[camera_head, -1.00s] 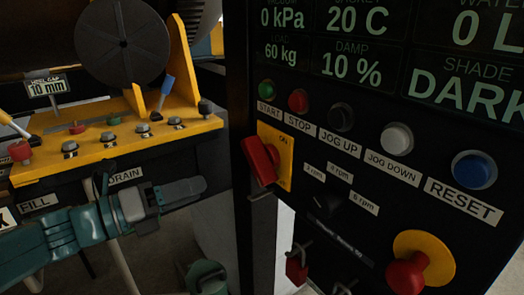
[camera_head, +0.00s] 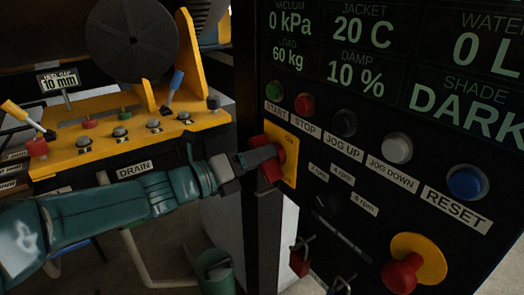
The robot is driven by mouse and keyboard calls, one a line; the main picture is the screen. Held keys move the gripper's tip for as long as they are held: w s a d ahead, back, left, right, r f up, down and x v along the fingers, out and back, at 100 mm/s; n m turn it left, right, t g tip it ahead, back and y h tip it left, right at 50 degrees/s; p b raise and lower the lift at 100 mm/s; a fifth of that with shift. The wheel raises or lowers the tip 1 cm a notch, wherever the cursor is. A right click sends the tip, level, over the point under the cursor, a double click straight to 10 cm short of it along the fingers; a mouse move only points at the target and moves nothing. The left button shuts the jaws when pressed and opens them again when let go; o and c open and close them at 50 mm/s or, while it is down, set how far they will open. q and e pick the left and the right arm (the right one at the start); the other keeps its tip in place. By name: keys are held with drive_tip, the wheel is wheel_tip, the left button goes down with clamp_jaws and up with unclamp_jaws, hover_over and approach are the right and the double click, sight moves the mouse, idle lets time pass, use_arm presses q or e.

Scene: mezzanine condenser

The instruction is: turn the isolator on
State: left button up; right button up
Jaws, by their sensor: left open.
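The isolator is a red rotary handle (camera_head: 272,172) on a yellow plate (camera_head: 289,137) at the left edge of the black control panel. My left gripper (camera_head: 266,156) reaches in from the left and is open, with its fingertips at the handle. The fingers cover the handle's middle, so I cannot tell whether they touch it or exactly how the handle is turned. The plate's "ON" mark shows faintly near its top. My right gripper is not in view.
A red emergency stop (camera_head: 402,274) and hanging red padlock (camera_head: 299,262) are below. A yellow machine shelf (camera_head: 130,147) with levers stands left, above my left arm.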

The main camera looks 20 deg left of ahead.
use_arm(q)
drive_tip(key=shift+w+d+r, duration=0.1)
drive_tip(key=shift+w+d, duration=0.25)
drive_tip(key=shift+w, duration=0.2)
clamp_jaws()
